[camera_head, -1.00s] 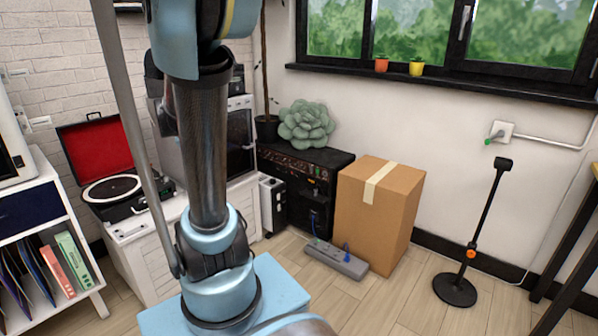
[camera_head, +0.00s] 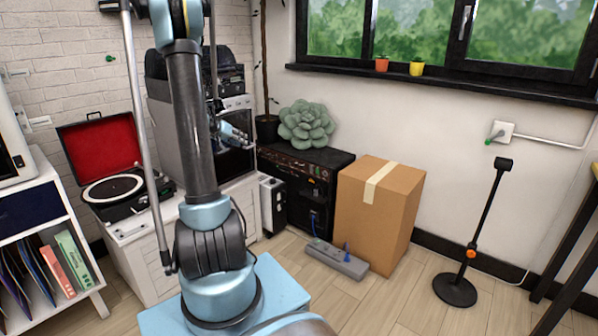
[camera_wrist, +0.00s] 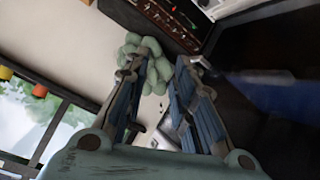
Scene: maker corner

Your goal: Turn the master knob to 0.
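The black amplifier (camera_head: 328,160) stands by the wall, with a control strip along the front of its top. This strip also shows in the wrist view (camera_wrist: 172,16), tilted, with several small knobs. I cannot tell which knob is the master or where it points. My gripper (camera_head: 246,135) is in front of the boxy appliance, to the left of the amplifier and above its top. In the wrist view my gripper (camera_wrist: 160,62) has its two fingers apart with nothing between them. The fingertips do not visibly touch the knobs.
A green succulent (camera_head: 306,125) sits on the amplifier. A boxy appliance (camera_head: 178,140) with a dark front is on the white cabinet, near my gripper. A cardboard box (camera_head: 375,215) and a power strip (camera_head: 337,259) are on the floor. Open floor lies to the right.

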